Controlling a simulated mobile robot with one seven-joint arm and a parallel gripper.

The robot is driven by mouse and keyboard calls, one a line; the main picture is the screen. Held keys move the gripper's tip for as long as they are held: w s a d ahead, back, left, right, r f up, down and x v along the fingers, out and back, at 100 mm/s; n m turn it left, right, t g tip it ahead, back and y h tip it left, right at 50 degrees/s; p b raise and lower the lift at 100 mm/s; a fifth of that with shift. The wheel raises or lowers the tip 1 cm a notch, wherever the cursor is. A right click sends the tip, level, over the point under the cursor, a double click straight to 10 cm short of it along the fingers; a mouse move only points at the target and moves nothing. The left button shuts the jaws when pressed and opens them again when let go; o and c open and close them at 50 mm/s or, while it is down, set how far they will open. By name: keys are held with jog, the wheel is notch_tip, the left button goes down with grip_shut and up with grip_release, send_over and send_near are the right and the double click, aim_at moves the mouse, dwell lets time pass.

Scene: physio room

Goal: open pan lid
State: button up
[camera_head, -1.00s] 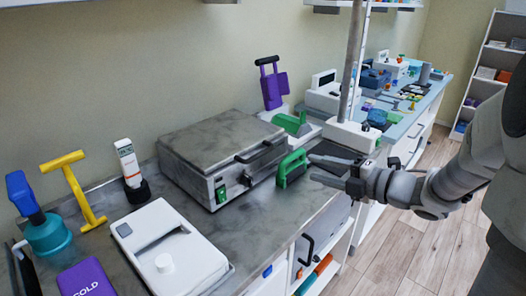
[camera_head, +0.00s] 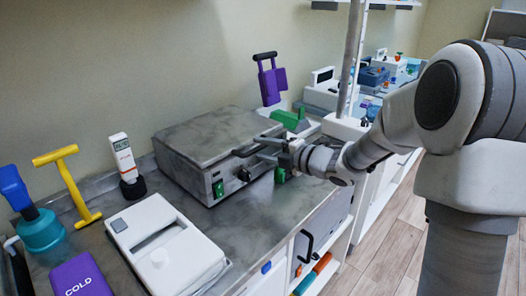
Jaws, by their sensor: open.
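The pan (camera_head: 202,185) is a grey metal box with a green switch and a dark knob on its front, standing on the counter. Its flat grey lid (camera_head: 212,134) is down. The dark lid handle (camera_head: 248,151) runs along the lid's front right edge. My gripper (camera_head: 262,149) is open, with its fingers reaching left at the handle's right end. I cannot tell whether they touch the handle or lie around it.
A green-handled object (camera_head: 280,175) is mostly hidden under my gripper. A white device (camera_head: 168,247) and a purple cold pack (camera_head: 80,277) lie in front. A metal pole (camera_head: 349,60) rises behind my wrist. Bare counter (camera_head: 262,222) lies in front of the pan.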

jog(key=shift+w+a, duration=0.15)
grip_shut()
dwell(1.4)
